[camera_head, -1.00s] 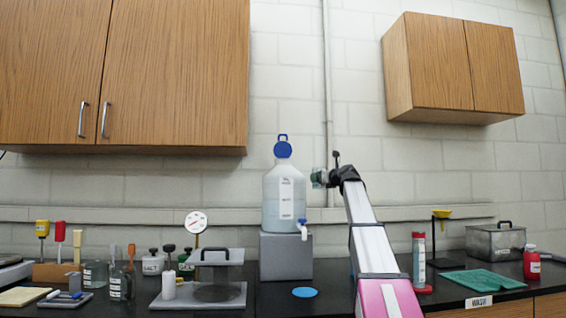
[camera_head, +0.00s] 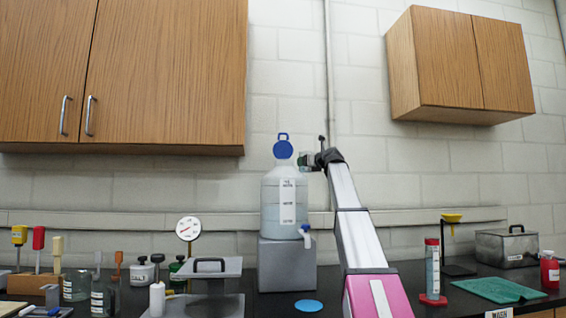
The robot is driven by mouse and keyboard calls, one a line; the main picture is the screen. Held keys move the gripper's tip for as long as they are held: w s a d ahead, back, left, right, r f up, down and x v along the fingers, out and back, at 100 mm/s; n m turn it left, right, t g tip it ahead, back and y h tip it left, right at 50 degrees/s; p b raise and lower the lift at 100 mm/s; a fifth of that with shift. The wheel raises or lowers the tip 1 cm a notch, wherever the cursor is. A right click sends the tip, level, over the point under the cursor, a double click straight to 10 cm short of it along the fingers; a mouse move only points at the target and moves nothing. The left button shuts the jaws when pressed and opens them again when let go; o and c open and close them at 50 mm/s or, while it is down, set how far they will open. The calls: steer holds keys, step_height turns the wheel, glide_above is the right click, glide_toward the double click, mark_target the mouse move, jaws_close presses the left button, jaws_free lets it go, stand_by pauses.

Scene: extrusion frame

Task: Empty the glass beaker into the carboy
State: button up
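The carboy (camera_head: 270,208) is a large translucent white bottle with labels and a small tap, standing on a grey block. A round blue lid (camera_head: 283,149) with a loop handle shows upright at its neck; I cannot tell whether the mouth is uncovered. My gripper (camera_head: 311,161) is at the end of the arm reaching up from the lower right. It appears shut on the glass beaker (camera_head: 304,160), a small greenish glass shape just right of the carboy's neck. The beaker's tilt and contents are too small to tell.
A grey block (camera_head: 287,267) raises the carboy above the black counter. A flat blue disc (camera_head: 309,306) lies in front. A pressing stand (camera_head: 205,268) and bottles are at left; a red-capped cylinder (camera_head: 432,270) is at right. Wall cabinets hang above; open air surrounds the carboy's neck.

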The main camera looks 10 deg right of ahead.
steer(key=shift+s+a+r, duration=0.1)
steer(key=shift+s+a+r+n, duration=0.2)
steer(key=shift+a+n, duration=0.1)
steer(key=shift+n, duration=0.6)
steer(key=a+r+n, duration=0.1)
steer(key=r+n, duration=0.1)
steer(key=r, duration=0.3)
steer(key=s+a+r+n, duration=0.1)
steer(key=r+n, duration=0.1)
steer(key=r, duration=0.3)
steer(key=a+r+n+y, duration=0.1)
steer(key=r+n, duration=0.1)
steer(key=r, duration=0.3)
steer(key=shift+s+n+t, duration=0.3)
steer(key=shift+s+n, duration=0.1)
steer(key=shift+a+r+n, duration=0.15)
steer(key=shift+r+n, duration=0.1)
steer(key=shift+n, duration=0.25)
steer(key=shift+r+n+p, duration=0.3)
steer(key=shift+r+n, duration=0.15)
steer(key=shift+n, duration=0.45)
steer(key=shift+s+f+n+y, duration=0.1)
steer(key=shift+f+n+y, duration=0.3)
steer(key=shift+n, duration=0.6)
steer(key=shift+a+r+n, duration=0.15)
steer(key=shift+r+n, duration=0.35)
steer(key=shift+n, duration=0.4)
